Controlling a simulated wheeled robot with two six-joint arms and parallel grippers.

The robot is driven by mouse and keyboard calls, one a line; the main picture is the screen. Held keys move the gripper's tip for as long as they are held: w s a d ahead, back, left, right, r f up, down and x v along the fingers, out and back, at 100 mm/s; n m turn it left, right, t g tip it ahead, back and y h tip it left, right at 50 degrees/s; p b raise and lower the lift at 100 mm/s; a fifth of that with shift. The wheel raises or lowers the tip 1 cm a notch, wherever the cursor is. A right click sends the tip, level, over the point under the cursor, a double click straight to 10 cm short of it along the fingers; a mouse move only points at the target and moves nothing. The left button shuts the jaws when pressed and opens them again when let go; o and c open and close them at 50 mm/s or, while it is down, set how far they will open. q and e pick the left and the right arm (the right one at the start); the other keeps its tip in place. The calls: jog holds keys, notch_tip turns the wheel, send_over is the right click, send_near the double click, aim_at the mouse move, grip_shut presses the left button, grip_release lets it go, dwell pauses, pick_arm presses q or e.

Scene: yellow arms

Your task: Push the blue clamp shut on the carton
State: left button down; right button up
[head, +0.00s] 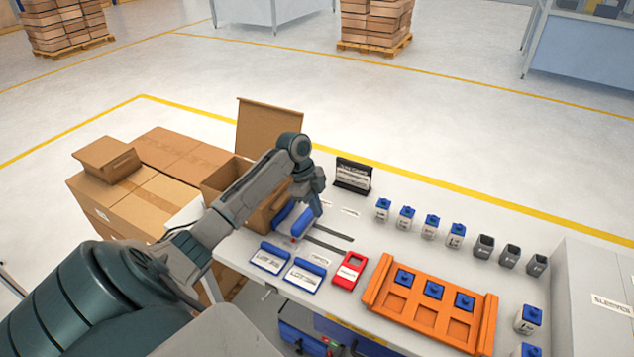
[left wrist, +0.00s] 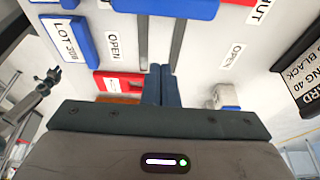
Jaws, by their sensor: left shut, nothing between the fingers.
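The open brown carton (head: 222,178) stands at the table's left end, partly hidden behind my left arm. The blue clamp (head: 302,222) lies beside the carton's right side, at the left end of two dark rails (head: 328,232). In the left wrist view the clamp (left wrist: 165,7) is at the top edge, close to a red-and-white label ending in "UT". My left gripper (head: 316,212) is at the clamp, pointing down. Its fingers (left wrist: 160,72) are shut and empty; whether they touch the clamp cannot be told. My right gripper is not in view.
"OPEN" labels (left wrist: 114,46) flank the rails. Blue-edged lot cards (head: 271,257), a red-framed card (head: 349,270) and an orange tray (head: 376,287) lie in front. A black sign (head: 353,175) stands behind. Several blue-topped containers (head: 431,223) line the back.

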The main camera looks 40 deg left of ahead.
pick_arm(q)
jog(key=b+v, duration=0.1)
jog(key=v, duration=0.4)
jog(key=shift+a+r, duration=0.1)
jog(key=shift+a, duration=0.05)
jog(key=shift+a, duration=0.1)
dwell(0.3)
